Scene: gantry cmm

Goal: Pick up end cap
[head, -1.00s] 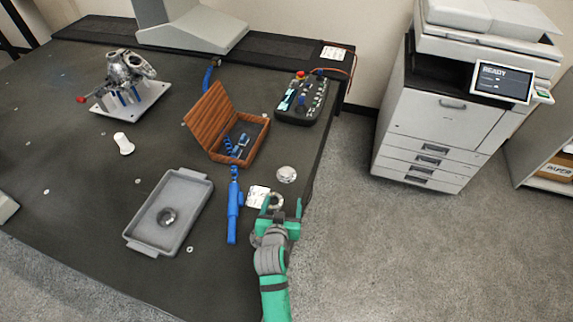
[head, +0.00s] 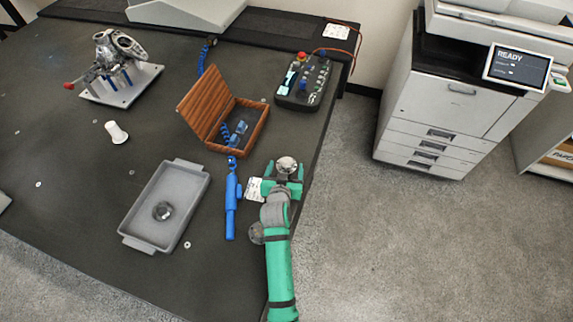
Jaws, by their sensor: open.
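A round silver-grey disc (head: 287,163), which looks like the end cap, lies near the right edge of the dark table in the head view. My gripper (head: 284,170) is open, with its green fingers to the left and right of the disc. The disc shows between the fingertips; I cannot tell whether they touch it. The wrist and arm hide the table just below it.
A blue tool (head: 231,205) and a white card (head: 254,189) lie left of my gripper. An open wooden box (head: 250,130) and a control pendant (head: 303,82) stand beyond. The printer (head: 440,110) is to the right.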

